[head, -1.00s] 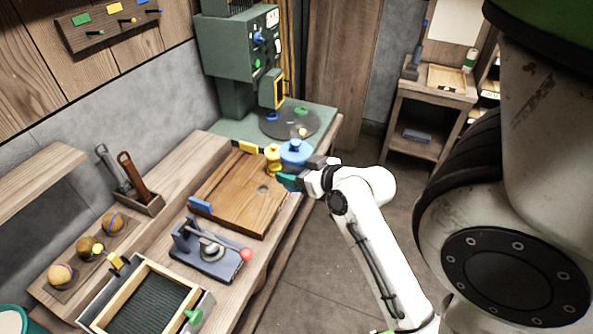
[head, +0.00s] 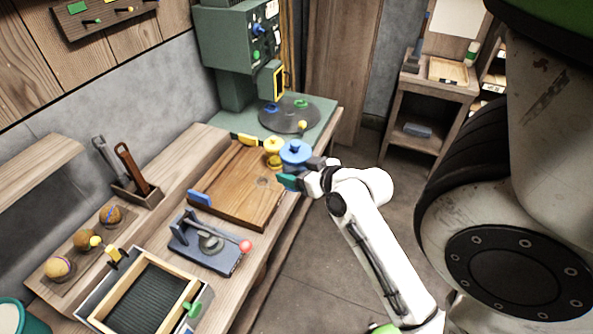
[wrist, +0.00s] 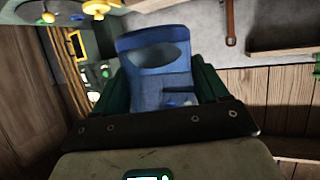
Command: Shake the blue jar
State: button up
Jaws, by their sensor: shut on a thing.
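The blue jar (head: 295,152) is at the right end of the wooden board, next to a yellow lidded pot (head: 273,150). My gripper (head: 290,181) reaches in from the right, its teal fingers just below the jar in the head view. In the wrist view the jar (wrist: 155,62) sits between the two dark green fingers (wrist: 165,95), which are shut on it. The jar's lower part is partly hidden by the gripper in the head view. I cannot tell whether its base touches the board.
The wooden board (head: 235,190) has blue and yellow clips. A green machine with a round dark plate (head: 288,117) stands behind. A lever device with a red knob (head: 207,245) and a framed tray (head: 150,290) are nearer. Open floor lies right of the bench.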

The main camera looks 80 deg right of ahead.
aim_at(296, 159)
notch_tip(296, 159, up, 4)
jog(key=shift+f+p, duration=0.1)
jog(key=shift+p, duration=0.25)
notch_tip(296, 159, down, 7)
jog(key=b, duration=0.5)
jog(key=shift+f, duration=0.1)
notch_tip(296, 159, up, 7)
jog(key=p, duration=0.5)
jog(key=shift+r, duration=0.2)
jog(key=shift+f, duration=0.1)
